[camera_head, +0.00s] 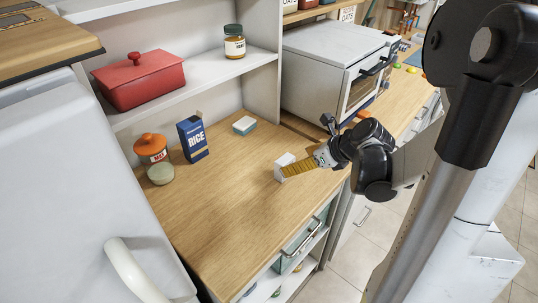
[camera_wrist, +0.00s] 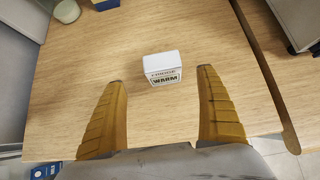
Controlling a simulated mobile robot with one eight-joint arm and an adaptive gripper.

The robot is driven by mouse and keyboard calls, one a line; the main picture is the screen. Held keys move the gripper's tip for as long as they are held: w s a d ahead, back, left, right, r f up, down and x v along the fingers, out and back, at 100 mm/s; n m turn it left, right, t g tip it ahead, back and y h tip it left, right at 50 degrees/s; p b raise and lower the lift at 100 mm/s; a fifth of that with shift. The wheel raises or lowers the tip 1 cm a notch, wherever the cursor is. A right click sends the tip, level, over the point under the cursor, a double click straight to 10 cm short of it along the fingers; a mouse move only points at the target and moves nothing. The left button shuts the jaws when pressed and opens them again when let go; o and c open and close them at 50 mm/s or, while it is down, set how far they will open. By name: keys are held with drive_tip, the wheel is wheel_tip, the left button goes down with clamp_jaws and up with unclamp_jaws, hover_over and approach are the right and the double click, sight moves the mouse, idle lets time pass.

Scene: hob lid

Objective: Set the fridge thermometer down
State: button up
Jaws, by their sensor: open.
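The fridge thermometer (camera_head: 281,166) is a small white block standing on the wooden counter (camera_head: 215,215), near its right end. In the wrist view, the thermometer (camera_wrist: 163,69) stands upright, its front label reading "FRIDGE" and "WARM". My gripper (camera_head: 290,170) is low over the counter, right at the thermometer. In the wrist view, the yellow fingers of my gripper (camera_wrist: 161,78) are spread wide, with clear gaps between them and the thermometer on both sides. The thermometer sits around the level of the fingertips, and nothing is gripped.
An orange-lidded jar (camera_head: 152,158), a blue rice box (camera_head: 193,139) and a small blue-and-white box (camera_head: 244,125) stand toward the back. A shelf above holds a red lidded dish (camera_head: 140,81) and a jar (camera_head: 234,42). A white oven (camera_head: 330,70) stands beyond. The counter's front is clear.

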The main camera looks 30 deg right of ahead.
sight(285, 159)
drive_tip(key=b+x, duration=0.1)
drive_tip(key=x, duration=0.2)
drive_tip(key=b+x, duration=0.1)
drive_tip(key=x, duration=0.1)
drive_tip(key=b+x, duration=0.1)
drive_tip(key=x, duration=0.2)
drive_tip(key=shift+w+d+f, duration=0.15)
drive_tip(key=shift+d+f, duration=0.05)
drive_tip(key=shift+f, duration=0.15)
drive_tip(key=shift+r, duration=0.1)
drive_tip(key=shift+c, duration=0.6)
drive_tip(key=c, duration=1.3)
